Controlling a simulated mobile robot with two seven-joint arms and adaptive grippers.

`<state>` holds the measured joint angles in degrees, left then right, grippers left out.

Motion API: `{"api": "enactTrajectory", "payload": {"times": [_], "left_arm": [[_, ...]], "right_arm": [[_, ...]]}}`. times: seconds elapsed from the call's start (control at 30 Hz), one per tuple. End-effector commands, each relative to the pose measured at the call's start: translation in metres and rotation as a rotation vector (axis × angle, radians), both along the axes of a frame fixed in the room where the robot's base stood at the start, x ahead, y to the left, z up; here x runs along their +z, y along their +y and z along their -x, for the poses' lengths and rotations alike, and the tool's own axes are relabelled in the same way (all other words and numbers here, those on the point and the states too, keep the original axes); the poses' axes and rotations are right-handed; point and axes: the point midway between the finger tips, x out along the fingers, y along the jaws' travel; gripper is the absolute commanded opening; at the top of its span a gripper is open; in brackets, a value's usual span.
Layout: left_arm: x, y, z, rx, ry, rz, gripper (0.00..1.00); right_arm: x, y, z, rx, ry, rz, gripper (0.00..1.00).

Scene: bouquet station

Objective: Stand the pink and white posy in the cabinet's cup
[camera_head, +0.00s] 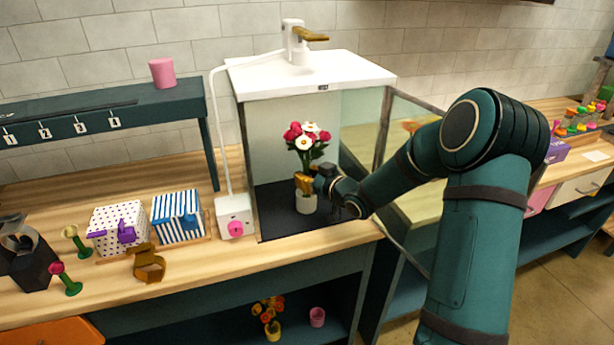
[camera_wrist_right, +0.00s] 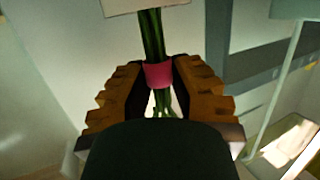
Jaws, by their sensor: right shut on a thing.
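The pink and white posy (camera_head: 306,138) is upright inside the open white-topped cabinet (camera_head: 310,72). My right gripper (camera_head: 306,185) reaches in through the open front and is shut on its green stems. In the right wrist view the gripper (camera_wrist_right: 160,88) has its brown fingers on either side of the stems (camera_wrist_right: 152,35) and their pink band (camera_wrist_right: 159,75). The pale cup (camera_head: 306,204) stands on the cabinet's dark floor, directly below the gripper. The fingers hide the stem ends in the head view, so I cannot tell whether they are inside the cup.
The glass door (camera_head: 408,125) stands open to the right, beside my right arm. A pink-knobbed box (camera_head: 235,216) is left of the cabinet. Dotted (camera_head: 117,228) and striped (camera_head: 178,217) boxes stand farther left. A lower shelf holds an orange posy (camera_head: 270,311) and a pink cup (camera_head: 317,317).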

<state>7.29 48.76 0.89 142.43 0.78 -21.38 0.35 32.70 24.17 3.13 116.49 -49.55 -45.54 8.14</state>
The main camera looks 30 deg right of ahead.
Motion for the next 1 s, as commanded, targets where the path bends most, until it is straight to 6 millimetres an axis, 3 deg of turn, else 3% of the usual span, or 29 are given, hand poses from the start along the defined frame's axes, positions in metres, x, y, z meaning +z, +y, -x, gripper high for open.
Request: {"api": "enactTrajectory", "payload": {"times": [0.27,0.3,0.33,0.37,0.57,0.67,0.7,1.0], "left_arm": [[-0.0009,0.0,0.0,0.0,0.0,0.0,0.0],[-0.0008,0.0,0.0,0.0,0.0,0.0,0.0],[-0.0008,0.0,0.0,0.0,0.0,0.0,0.0],[-0.0008,0.0,0.0,0.0,0.0,0.0,0.0],[-0.0009,0.0,0.0,0.0,0.0,0.0,0.0],[-0.0009,0.0,0.0,0.0,0.0,0.0,0.0],[-0.0009,0.0,0.0,0.0,0.0,0.0,0.0],[-0.0009,0.0,0.0,0.0,0.0,0.0,0.0]], "right_arm": [[0.0001,0.0,-0.0002,0.0,-0.002,0.001,0.0],[0.0001,0.0,-0.0002,0.0,-0.002,0.001,0.33],[0.0001,0.0,-0.0002,0.0,-0.002,0.001,0.44],[0.0001,0.0,-0.0002,0.0,-0.002,0.001,0.49],[-0.0003,0.0,-0.0001,0.0,-0.001,0.0,0.49],[-0.0011,0.0,0.0001,0.0,0.001,0.0,0.84],[-0.0011,0.0,0.0001,0.0,0.001,0.0,0.88],[-0.0009,0.0,0.0001,0.0,0.0,0.0,0.88]]}}
